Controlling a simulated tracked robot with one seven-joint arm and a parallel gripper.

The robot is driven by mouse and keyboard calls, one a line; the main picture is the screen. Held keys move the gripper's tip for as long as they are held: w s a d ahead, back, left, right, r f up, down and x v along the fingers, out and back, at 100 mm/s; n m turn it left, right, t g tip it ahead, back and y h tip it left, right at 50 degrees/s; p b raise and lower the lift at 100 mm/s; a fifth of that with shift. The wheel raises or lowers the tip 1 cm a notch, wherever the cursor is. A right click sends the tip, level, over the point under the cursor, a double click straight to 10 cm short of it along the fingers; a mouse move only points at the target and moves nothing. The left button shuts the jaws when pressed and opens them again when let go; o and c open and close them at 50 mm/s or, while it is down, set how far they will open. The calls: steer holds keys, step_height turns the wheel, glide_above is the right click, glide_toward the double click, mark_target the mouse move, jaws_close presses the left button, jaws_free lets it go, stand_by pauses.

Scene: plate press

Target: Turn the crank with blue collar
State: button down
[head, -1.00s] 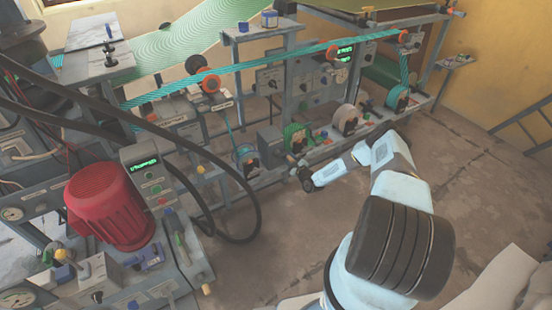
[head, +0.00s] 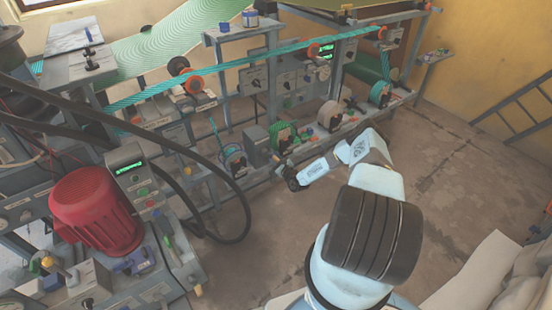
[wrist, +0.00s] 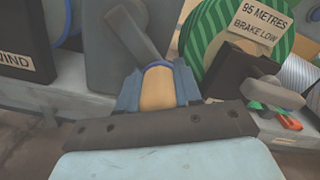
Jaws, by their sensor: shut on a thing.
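The crank (wrist: 132,30) shows in the wrist view as a grey arm slanting from upper left down to a tan handle (wrist: 157,92). A blue collar (wrist: 158,64) rings the handle's top where it meets the arm. My gripper (wrist: 157,82) is shut on this handle, one finger on each side, just below the collar. In the head view my gripper (head: 284,172) is at the machine's lower front, by the green reel (head: 283,136). The crank is too small to make out there.
Beside the handle in the wrist view are a green striped reel (wrist: 215,28) labelled "95 METRES BRAKE LOW" and another grey crank or lever (wrist: 243,78) close on the right. A red motor (head: 95,210) and black hoses stand at left.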

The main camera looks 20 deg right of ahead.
steer(key=c, duration=1)
jaws_free()
steer(key=shift+w+d, duration=0.3)
steer(key=shift+d, duration=0.15)
steer(key=shift+o, duration=1.1)
steer(key=shift+a, duration=0.15)
steer(key=shift+s+f, duration=0.1)
steer(key=v, duration=1.3)
steer(key=shift+s, duration=0.4)
